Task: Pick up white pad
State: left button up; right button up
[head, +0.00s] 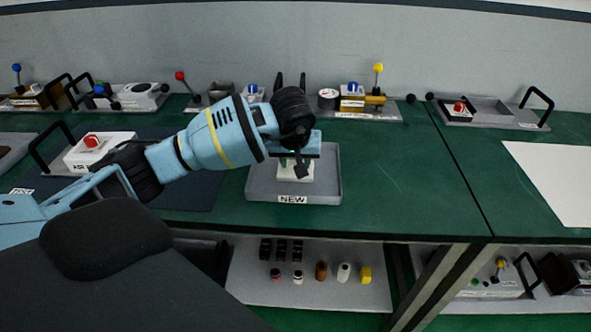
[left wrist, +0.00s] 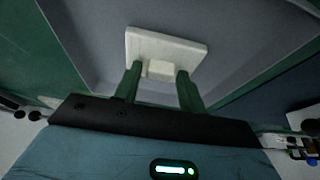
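The white pad (head: 294,174) is a pale square plate with a small raised block in its middle. It is in the grey tray (head: 328,192) labelled NEW, and part of it is hidden by my left gripper in the head view. In the left wrist view the pad (left wrist: 185,50) is just past the fingertips. My left gripper (left wrist: 160,72) is open, with its two green fingers on either side of the raised block and narrow gaps showing. In the head view the left gripper (head: 296,164) points down over the pad. My right gripper is not in view.
A grey-white box with a red button (head: 91,141) stands on the dark mat (head: 190,190) at left. Several devices with levers line the table's back, including one with a yellow knob (head: 378,69). A white sheet (head: 560,180) lies at right. The green table (head: 400,185) is clear right of the tray.

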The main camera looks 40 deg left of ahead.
aim_at(293, 165)
pick_arm(q)
jog(key=c, duration=0.7)
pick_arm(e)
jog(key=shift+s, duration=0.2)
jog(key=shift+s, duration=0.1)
